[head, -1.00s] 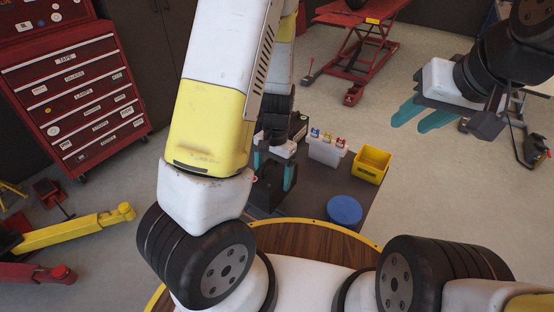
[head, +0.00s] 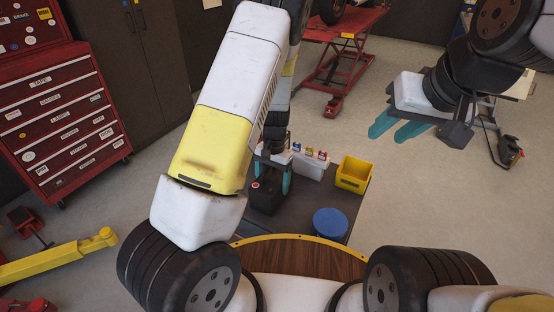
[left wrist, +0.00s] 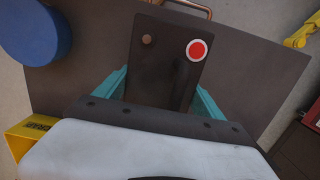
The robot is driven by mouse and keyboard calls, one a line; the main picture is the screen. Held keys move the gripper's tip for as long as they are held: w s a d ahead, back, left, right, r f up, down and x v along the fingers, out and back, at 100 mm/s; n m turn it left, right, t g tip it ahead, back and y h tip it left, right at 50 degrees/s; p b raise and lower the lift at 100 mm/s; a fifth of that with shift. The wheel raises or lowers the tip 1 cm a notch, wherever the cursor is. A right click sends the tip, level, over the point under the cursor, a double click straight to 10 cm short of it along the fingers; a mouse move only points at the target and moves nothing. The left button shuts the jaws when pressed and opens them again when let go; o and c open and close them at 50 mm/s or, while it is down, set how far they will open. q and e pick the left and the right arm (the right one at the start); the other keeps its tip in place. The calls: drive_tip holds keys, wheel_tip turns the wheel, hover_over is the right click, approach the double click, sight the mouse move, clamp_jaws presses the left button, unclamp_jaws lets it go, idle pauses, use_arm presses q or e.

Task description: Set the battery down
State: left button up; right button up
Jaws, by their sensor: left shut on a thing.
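The black battery (head: 264,197), a dark box with a red round terminal mark, is between the teal fingers of my left gripper (head: 273,180). In the left wrist view the battery (left wrist: 163,72) fills the gap, with a finger on each side and the red mark facing the camera. My left gripper (left wrist: 158,95) is shut on it. The battery is upright over the dark bench top (head: 295,215); I cannot tell whether its underside touches. My right gripper (head: 398,130) hangs empty at the right, its teal fingers apart.
On the bench, a pale box with coloured caps (head: 310,165), a yellow bin (head: 354,174) and a blue disc (head: 330,222) stand right of the battery. Bare bench shows between battery and disc. A red tool chest (head: 65,110) is at left, a red lift (head: 340,62) behind.

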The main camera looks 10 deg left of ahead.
use_arm(q)
drive_tip(key=shift+w, duration=0.1)
drive_tip(key=o, duration=2.1)
drive_tip(key=shift+f, duration=0.1)
drive_tip(key=shift+c, duration=0.2)
wheel_tip(320, 180, up, 12)
drive_tip(key=w, duration=0.1)
wheel_tip(320, 180, up, 15)
drive_tip(key=n+t+h, duration=0.2)
drive_tip(key=t+h, duration=0.1)
hover_over(274, 175)
drive_tip(key=s+a, duration=0.2)
drive_tip(key=s, duration=0.6)
drive_tip(key=s+a+r+n+t, duration=0.1)
drive_tip(key=s+r+t, duration=0.1)
drive_tip(key=s+r, duration=0.2)
drive_tip(key=s+a+r+t, duration=0.1)
drive_tip(key=s+r, duration=0.3)
drive_tip(key=s, duration=0.5)
drive_tip(key=shift+a+r+n+t, duration=0.2)
drive_tip(key=shift+a+n+t, duration=0.15)
drive_tip(key=shift+t, duration=0.35)
drive_tip(key=shift+s, duration=0.1)
